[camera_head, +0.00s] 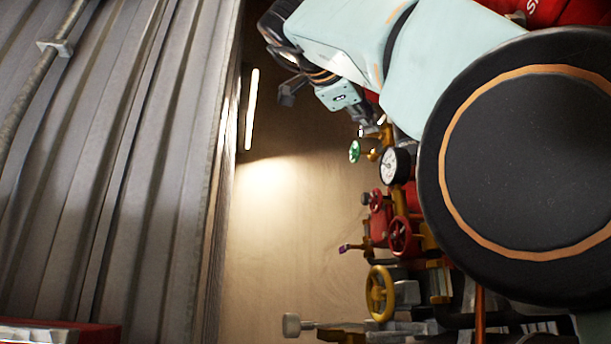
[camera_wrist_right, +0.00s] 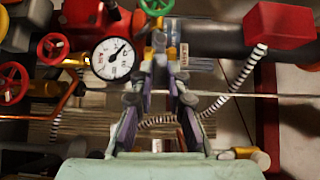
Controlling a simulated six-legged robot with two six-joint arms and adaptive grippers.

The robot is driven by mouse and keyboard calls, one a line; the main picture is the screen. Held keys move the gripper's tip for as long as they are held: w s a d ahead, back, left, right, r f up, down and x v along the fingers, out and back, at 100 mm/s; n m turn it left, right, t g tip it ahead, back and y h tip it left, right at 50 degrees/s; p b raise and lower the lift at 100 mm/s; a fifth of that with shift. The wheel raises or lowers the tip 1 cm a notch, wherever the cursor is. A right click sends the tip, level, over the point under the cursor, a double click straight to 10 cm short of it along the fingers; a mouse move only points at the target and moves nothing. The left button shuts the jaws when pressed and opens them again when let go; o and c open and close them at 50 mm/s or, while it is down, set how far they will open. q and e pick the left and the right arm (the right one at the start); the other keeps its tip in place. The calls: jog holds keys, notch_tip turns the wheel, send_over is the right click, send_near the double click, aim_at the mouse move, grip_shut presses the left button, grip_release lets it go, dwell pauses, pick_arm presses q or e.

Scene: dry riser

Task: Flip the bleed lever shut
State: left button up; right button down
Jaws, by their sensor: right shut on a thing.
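My right gripper (camera_head: 368,120) shows in the head view at the end of the pale green arm, beside a brass fitting (camera_head: 375,154). In the right wrist view its two fingers (camera_wrist_right: 160,60) come together at their tips. They are shut on a small part below the brass fitting (camera_wrist_right: 157,8), which appears to be the bleed lever (camera_wrist_right: 159,41). The fingertips hide most of it, so its angle is hard to tell. My left gripper is not in view.
A round gauge (camera_head: 395,166) and a green handwheel (camera_head: 354,151) sit close to the gripper. Red handwheels (camera_head: 403,236) and a yellow handwheel (camera_head: 380,293) lie farther along the pipework. A red box (camera_wrist_right: 279,23) and striped hose (camera_wrist_right: 233,95) are on the right in the wrist view.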

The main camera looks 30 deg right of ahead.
jog(key=shift+s+r, duration=0.1)
jog(key=c, duration=1.3)
grip_release()
jog(key=shift+d, duration=0.15)
jog(key=shift+f, duration=0.2)
